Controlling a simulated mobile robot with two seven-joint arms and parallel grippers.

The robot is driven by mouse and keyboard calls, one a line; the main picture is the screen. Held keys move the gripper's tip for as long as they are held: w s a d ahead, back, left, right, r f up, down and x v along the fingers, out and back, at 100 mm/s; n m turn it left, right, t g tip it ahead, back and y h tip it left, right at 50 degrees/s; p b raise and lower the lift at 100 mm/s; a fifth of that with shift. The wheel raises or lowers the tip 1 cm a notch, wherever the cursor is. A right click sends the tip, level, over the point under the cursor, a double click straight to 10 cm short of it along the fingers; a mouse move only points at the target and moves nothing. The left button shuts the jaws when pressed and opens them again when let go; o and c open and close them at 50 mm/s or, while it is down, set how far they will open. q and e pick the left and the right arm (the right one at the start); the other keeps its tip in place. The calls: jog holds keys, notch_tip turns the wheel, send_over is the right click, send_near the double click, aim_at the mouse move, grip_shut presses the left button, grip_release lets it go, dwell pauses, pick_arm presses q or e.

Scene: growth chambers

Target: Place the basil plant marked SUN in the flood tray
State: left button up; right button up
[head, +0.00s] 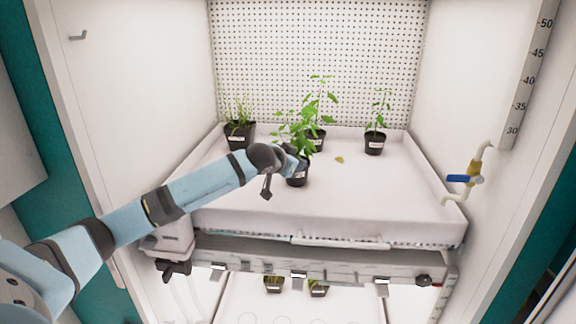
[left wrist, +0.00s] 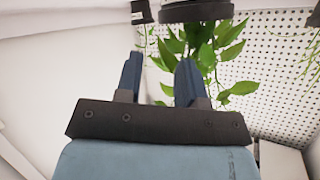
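A leafy green plant (head: 290,132) in a black pot (head: 298,178) stands upright in the white flood tray (head: 250,207), near its middle. Its label is not readable, so I cannot tell whether it is marked SUN. My left gripper (head: 297,163) is at this pot and covers part of it in the head view. In the left wrist view, which looks upside down, the fingers (left wrist: 158,68) are spread with nothing visible between them. The pot (left wrist: 198,10) shows beyond the tips, slightly right of the gap. My right gripper is not in view.
Behind stand a taller plant (head: 317,140), a grassy plant (head: 240,135) at left and a small plant (head: 375,144) at right. A yellow leaf (head: 339,160) lies in the tray. A blue-handled valve (head: 463,179) is at right. The tray's front right is clear.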

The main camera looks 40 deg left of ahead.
pick_arm(q)
jog(key=v, duration=0.4)
jog(key=shift+s+b, duration=0.1)
jog(key=shift+b, duration=0.2)
jog(key=shift+d, duration=0.1)
